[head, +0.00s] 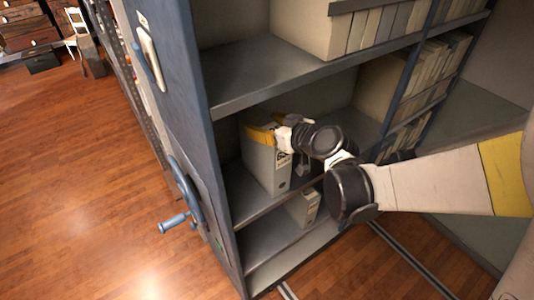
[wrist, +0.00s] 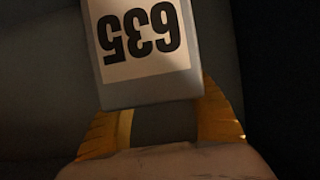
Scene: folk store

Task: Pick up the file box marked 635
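The file box marked 635 (head: 262,168) is a grey upright box standing on a middle shelf of the cabinet. In the wrist view its label side (wrist: 145,45) shows 635 upside down. My gripper (head: 262,134) is at the top of the box, with yellow fingers over its upper part. In the wrist view the fingers (wrist: 165,112) lie at the box's near end; the right one runs along its right edge, and the left one is partly hidden by the box. I cannot tell whether they press on it.
A smaller box (head: 304,207) stands on the shelf below. The shelf above (head: 300,75) is close over my arm. The cabinet's blue end panel (head: 185,100) with a hand wheel (head: 187,195) is at left. More boxes (head: 390,85) stand at right. The wooden floor (head: 80,190) is open at left.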

